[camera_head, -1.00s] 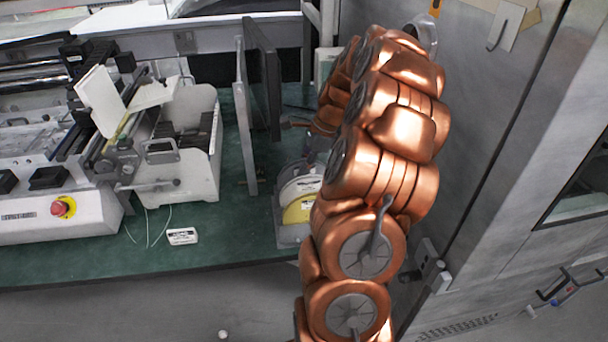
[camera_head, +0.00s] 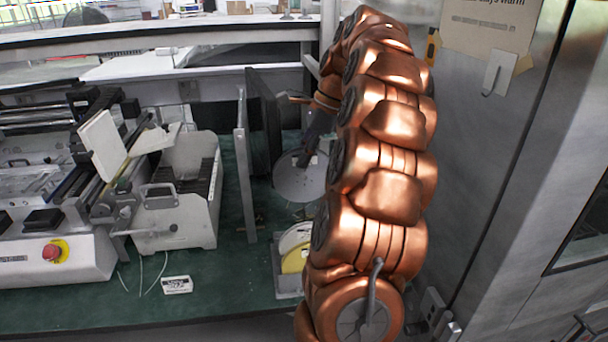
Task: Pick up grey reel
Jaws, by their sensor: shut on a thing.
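The grey reel (camera_head: 298,184) is a flat round disc. It hangs above the grey holder box (camera_head: 287,284) on the green bench, apart from it. My gripper (camera_head: 307,158) is shut on the reel near its upper middle. My copper-coloured arm covers the reel's right edge and part of the gripper, so the exact finger contact is hard to see.
A white reel (camera_head: 294,237) and a yellow reel (camera_head: 295,260) sit in the holder box. Upright panels (camera_head: 244,165) stand just left of the reel. A white machine (camera_head: 180,205) fills the left of the bench. A grey cabinet (camera_head: 480,130) stands close on the right.

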